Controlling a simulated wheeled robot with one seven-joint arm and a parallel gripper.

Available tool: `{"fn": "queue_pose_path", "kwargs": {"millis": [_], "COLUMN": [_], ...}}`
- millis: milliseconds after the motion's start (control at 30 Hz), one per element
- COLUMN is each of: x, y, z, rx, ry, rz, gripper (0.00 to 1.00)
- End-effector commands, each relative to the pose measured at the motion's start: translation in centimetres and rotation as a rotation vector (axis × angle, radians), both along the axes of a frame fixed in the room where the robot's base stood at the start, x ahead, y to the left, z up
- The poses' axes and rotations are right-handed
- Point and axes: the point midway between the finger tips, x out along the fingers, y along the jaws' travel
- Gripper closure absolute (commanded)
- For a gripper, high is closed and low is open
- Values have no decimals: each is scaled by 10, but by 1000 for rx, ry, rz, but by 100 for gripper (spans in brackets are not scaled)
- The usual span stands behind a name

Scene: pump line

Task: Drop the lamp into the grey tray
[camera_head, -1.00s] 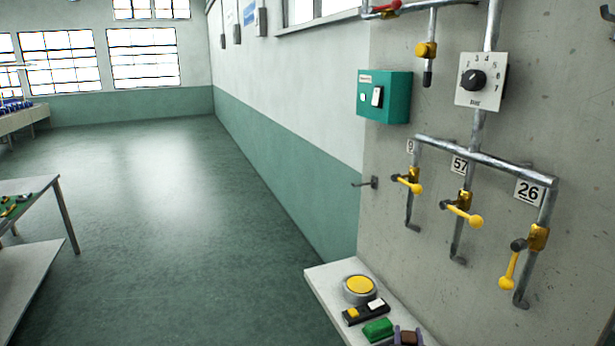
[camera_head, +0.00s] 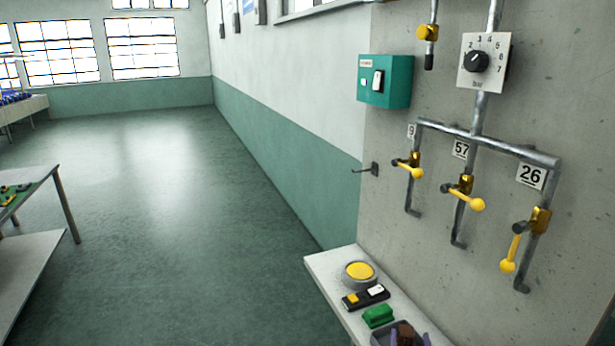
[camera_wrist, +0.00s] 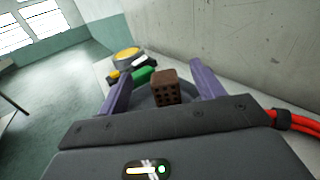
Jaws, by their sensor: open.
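The grey tray (camera_head: 377,336) is on the white shelf at the bottom of the head view, partly cut off. A brown block with holes (camera_wrist: 166,88) appears inside it; it also shows in the head view (camera_head: 406,334). My gripper (camera_wrist: 162,82) is open, with its purple fingers on either side of the block and a gap on both sides. Nothing in view is clearly a lamp. A round yellow-topped thing with a grey base (camera_head: 359,272) stands further along the shelf; I cannot tell whether it is a lamp or a button.
A black piece with yellow and white parts (camera_head: 365,297) and a green block (camera_head: 378,316) lie between the round thing and the tray. The wall beside the shelf carries pipes with yellow-handled valves (camera_head: 470,197). Open floor (camera_head: 180,220) lies left of the shelf.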

Motion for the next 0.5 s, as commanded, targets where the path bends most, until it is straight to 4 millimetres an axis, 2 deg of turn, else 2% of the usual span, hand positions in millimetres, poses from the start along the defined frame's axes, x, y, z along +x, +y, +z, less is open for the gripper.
{"fn": "queue_pose_path", "kwargs": {"millis": [200,467,500], "x": [-40,-79,-80], "y": [8,16,16], "z": [-3,-3,3], "rx": [3,4,2], "ry": [4,2,4], "rz": [1,1,-1], "gripper": [33,33,33]}}
